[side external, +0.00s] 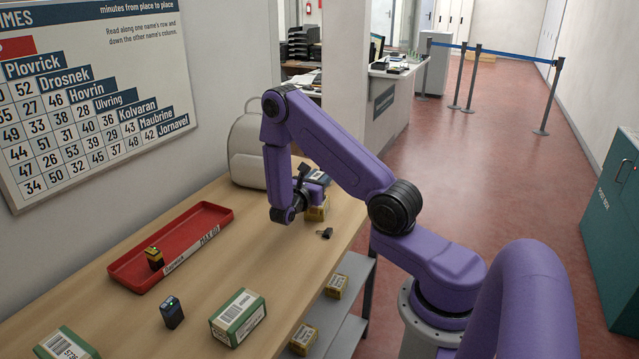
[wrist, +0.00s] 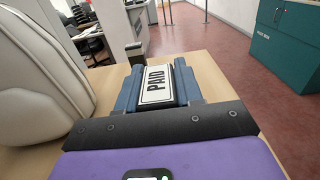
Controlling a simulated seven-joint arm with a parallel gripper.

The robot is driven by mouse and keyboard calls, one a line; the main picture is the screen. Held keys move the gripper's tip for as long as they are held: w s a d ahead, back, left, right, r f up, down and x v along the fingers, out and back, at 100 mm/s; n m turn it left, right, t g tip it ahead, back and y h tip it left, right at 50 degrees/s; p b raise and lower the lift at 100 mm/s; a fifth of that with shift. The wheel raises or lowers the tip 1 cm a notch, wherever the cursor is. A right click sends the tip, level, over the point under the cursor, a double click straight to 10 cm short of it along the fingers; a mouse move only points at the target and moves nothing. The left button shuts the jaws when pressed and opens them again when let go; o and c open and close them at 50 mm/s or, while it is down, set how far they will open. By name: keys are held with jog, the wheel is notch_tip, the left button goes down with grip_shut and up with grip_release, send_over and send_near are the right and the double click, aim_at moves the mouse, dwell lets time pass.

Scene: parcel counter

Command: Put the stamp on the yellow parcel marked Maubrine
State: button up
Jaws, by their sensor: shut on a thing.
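Two other yellow parcels, one (side external: 336,287) and another (side external: 303,339), lie beyond the table's front edge, seemingly on a lower shelf.
A red tray (side external: 128,279) holds a small yellow-and-black item (side external: 154,258). A green parcel (side external: 238,317), another green parcel (side external: 66,344) and a dark device (side external: 172,312) stand nearer. A small black item (side external: 325,233) lies near my gripper. A pale backpack (side external: 245,150) stands behind.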

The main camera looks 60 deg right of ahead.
jog(key=shift+f, duration=0.7)
jog(key=o, duration=1)
jog(key=shift+f, duration=0.15)
jog(key=shift+o, duration=0.2)
